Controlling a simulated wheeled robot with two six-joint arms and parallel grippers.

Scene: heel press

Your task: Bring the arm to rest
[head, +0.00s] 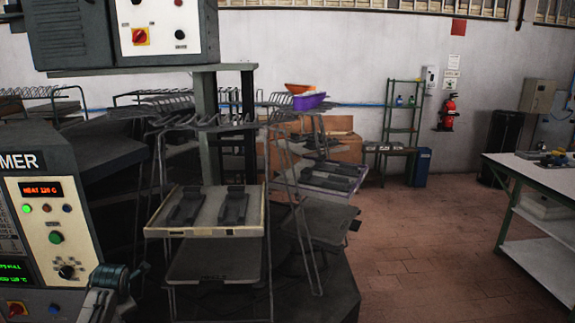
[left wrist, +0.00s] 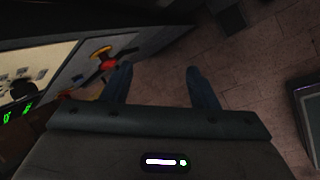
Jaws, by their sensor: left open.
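My left gripper (left wrist: 157,86) shows in the left wrist view with its two dark fingers apart. Nothing is between them, and brick floor shows beyond the gap. In the head view, part of my left arm shows at the bottom left, in front of the control panel (head: 45,235) of the machine; the fingertips cannot be made out there. My right gripper is in neither view.
A red and yellow knob (left wrist: 103,56) on the machine's panel is near the left finger in the wrist view. A rack with trays (head: 205,231) stands right of the panel. A workbench (head: 530,175) is far right. Open floor (head: 425,245) lies between.

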